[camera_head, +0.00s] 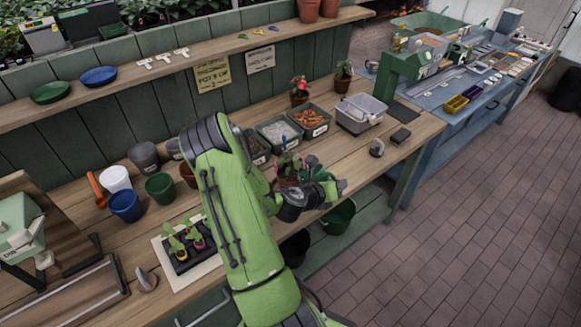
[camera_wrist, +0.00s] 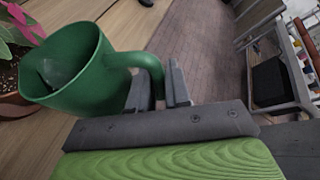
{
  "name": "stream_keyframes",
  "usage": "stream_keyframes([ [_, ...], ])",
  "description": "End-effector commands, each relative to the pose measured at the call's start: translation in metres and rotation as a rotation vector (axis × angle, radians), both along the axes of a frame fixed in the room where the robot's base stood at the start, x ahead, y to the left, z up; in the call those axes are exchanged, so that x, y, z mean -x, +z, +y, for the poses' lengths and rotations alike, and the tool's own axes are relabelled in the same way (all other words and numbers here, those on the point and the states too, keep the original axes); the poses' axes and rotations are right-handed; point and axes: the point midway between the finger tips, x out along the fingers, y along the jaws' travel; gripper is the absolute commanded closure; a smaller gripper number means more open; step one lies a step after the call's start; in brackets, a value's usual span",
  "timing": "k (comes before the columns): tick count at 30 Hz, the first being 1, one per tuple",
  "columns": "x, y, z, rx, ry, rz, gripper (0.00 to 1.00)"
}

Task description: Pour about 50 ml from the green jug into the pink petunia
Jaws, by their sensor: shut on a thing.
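The green jug (camera_wrist: 88,75) is held by its handle between the fingers of my gripper (camera_wrist: 160,84) in the wrist view. Its open mouth shows, with a pale patch inside that may be water; I cannot tell the level. The jug leans towards the pink petunia (camera_wrist: 28,22), whose flower and pot are partly cut off at the left edge. In the head view the petunia (camera_head: 285,163) stands in a brown pot near the bench's front edge, partly behind my arm. The jug (camera_head: 311,166) is just right of it. No stream of liquid is visible.
Trays (camera_head: 308,117) and a grey tub (camera_head: 361,113) stand behind the petunia. Two other potted plants (camera_head: 299,91) stand farther back. Several pots (camera_head: 125,206) and a tray of seedlings (camera_head: 188,246) are at left. The bench front right of my gripper is fairly clear.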

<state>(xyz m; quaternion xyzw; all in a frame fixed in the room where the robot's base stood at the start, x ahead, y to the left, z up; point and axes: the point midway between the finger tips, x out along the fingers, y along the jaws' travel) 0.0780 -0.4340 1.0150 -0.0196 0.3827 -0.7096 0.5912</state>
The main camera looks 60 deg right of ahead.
Motion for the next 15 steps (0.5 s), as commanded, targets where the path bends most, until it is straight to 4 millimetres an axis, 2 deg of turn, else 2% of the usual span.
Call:
stream_keyframes([
  [15, -0.0080, 0.0140, -0.0025, -0.022, -0.001, 0.093, 1.00],
])
